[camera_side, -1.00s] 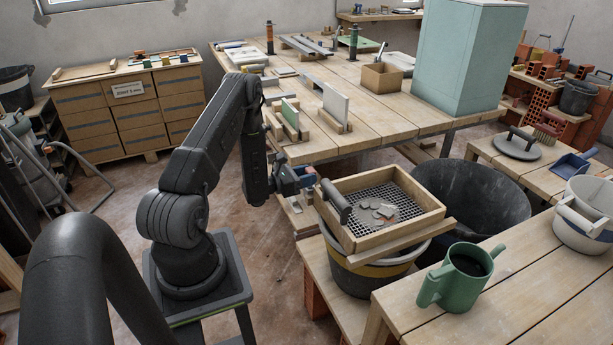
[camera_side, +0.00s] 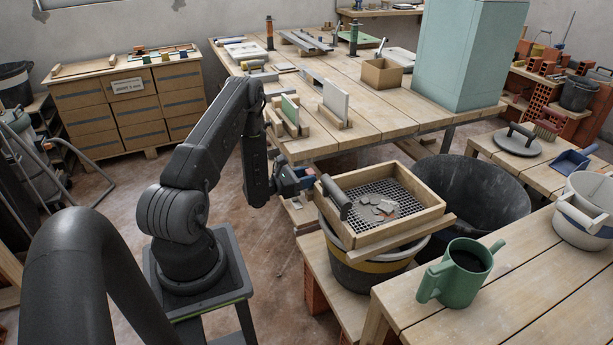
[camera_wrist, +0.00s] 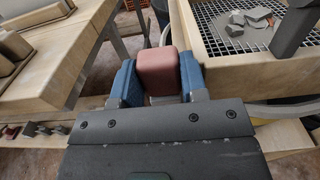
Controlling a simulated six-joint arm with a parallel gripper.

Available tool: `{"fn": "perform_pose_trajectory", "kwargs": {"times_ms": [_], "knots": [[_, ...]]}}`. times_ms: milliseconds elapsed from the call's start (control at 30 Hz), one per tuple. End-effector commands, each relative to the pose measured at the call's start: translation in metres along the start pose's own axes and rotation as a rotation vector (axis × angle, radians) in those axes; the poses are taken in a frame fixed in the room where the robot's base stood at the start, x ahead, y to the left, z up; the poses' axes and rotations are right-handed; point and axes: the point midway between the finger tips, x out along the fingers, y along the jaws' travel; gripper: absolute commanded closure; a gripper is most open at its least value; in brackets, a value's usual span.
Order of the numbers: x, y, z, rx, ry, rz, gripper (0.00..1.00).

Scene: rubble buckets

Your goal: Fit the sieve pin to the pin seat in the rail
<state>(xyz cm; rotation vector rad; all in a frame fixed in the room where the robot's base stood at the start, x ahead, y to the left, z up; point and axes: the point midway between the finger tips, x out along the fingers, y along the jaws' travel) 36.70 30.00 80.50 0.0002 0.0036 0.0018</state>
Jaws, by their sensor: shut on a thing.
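My gripper (camera_side: 308,180) is shut on a pinkish-red block, which I take to be the sieve pin's grip (camera_wrist: 157,72). The block sits between the blue fingers, and whatever is below it is hidden. In the side view my gripper is just left of the wooden sieve (camera_side: 432,221), near its dark handle (camera_side: 336,197). The sieve has a metal mesh with grey rubble on it and also shows at right in the wrist view (camera_wrist: 186,28). A wooden rail (camera_side: 405,245) runs under the sieve's front edge, above the bucket. I cannot make out the pin seat.
The bucket with a yellow band (camera_side: 375,268) stands below the sieve. A green watering can (camera_side: 460,270) is on the front-right table. A large black tub (camera_side: 490,190) is behind the sieve. The long workbench (camera_side: 400,135) holds boards and a small box behind my gripper.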

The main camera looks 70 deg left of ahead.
Motion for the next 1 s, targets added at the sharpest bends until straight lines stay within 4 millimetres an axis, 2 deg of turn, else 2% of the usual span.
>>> {"fn": "perform_pose_trajectory", "kwargs": {"times_ms": [167, 200, 500, 867, 1000], "knots": [[0.0000, 0.0000, 0.0005, 0.000, -0.001, 0.000, 0.85], [0.0000, 0.0000, 0.0005, 0.000, -0.001, 0.000, 0.57], [0.0001, -0.0013, 0.0002, -0.002, 0.000, -0.004, 0.30], [0.0004, -0.0043, -0.0004, -0.006, 0.001, -0.011, 0.30], [-0.0080, -0.0033, -0.0007, -0.007, 0.002, -0.007, 0.30]]}}
